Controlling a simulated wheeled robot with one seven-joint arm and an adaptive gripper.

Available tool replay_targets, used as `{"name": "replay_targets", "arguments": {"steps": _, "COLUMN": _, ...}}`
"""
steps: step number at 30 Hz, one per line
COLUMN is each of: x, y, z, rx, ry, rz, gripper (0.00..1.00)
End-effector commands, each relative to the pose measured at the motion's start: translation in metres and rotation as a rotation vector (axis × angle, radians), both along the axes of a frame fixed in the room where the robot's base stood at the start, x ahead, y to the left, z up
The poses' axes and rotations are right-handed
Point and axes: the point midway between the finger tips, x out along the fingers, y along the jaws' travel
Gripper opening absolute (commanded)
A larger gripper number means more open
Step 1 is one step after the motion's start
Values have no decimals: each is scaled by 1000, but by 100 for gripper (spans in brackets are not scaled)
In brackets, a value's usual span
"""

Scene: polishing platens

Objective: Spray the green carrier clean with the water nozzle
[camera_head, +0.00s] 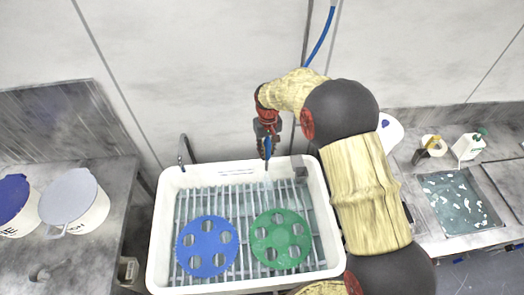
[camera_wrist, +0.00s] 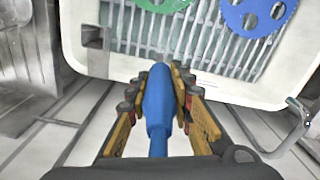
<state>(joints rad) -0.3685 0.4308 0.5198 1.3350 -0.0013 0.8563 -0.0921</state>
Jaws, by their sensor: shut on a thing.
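My gripper (camera_head: 268,138) is shut on the blue water nozzle (camera_wrist: 158,100), which lies between the two fingers in the wrist view. In the head view it hangs above the far edge of the white sink, pointing down, and a faint pale spray shows below it. The green carrier (camera_head: 281,240) is a toothed disc with several round holes. It lies flat on the sink's slatted rack, nearer the front than the nozzle. Its edge also shows at the top of the wrist view (camera_wrist: 163,4).
A blue carrier (camera_head: 207,247) lies left of the green one on the rack. The white sink (camera_head: 155,245) has raised walls, with a thin tap (camera_head: 187,150) at its far left. White buckets (camera_head: 75,203) stand left; a bottle (camera_head: 467,147) and a shallow tray (camera_head: 458,203) are right.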

Motion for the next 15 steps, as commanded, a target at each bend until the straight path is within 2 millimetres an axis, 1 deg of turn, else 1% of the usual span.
{"name": "replay_targets", "arguments": {"steps": 1, "x": 1, "y": -6, "z": 1, "rx": 0, "ry": -1, "rz": -1, "gripper": 0}}
{"name": "replay_targets", "arguments": {"steps": 15, "x": 12, "y": -56, "z": 0, "rx": 0, "ry": -1, "rz": -2, "gripper": 0}}
